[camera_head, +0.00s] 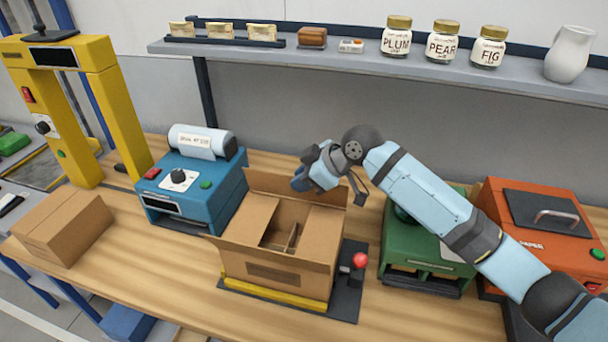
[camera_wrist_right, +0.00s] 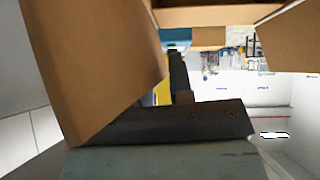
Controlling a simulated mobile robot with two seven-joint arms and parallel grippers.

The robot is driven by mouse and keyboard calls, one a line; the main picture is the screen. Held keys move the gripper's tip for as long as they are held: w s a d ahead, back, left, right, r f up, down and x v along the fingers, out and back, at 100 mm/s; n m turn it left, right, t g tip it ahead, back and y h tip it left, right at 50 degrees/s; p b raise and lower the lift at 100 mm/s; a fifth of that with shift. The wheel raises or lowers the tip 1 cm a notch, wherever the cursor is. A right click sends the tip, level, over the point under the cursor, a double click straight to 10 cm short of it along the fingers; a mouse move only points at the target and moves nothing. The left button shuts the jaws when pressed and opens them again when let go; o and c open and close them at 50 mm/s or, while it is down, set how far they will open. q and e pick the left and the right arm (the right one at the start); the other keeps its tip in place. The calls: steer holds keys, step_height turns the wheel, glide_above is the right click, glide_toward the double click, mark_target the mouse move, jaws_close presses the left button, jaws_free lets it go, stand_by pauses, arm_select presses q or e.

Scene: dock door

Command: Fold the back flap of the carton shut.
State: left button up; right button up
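The open brown carton (camera_head: 275,278) stands at the middle of the bench. Its back flap (camera_head: 270,184) stands up along the far edge. In the right wrist view, brown cardboard (camera_wrist_right: 100,65) fills the left beside a dark finger (camera_wrist_right: 180,80). I cannot tell whether they touch or how far the fingers are apart. My left gripper is out of view.
A blue label machine (camera_head: 190,185) stands left of the carton, a green machine (camera_head: 425,245) right. A red-knobbed lever (camera_head: 360,261) is at the carton's right front. A closed carton (camera_head: 62,225) lies far left. A shelf with jars (camera_head: 441,41) runs behind.

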steer(key=shift+o, duration=0.3)
steer(key=shift+w+d+r, duration=0.1)
steer(key=shift+r, duration=0.1)
steer(key=shift+d+r, duration=0.25)
steer(key=b+v, duration=0.1)
steer(key=v, duration=1.2)
steer(key=shift+s, duration=0.2)
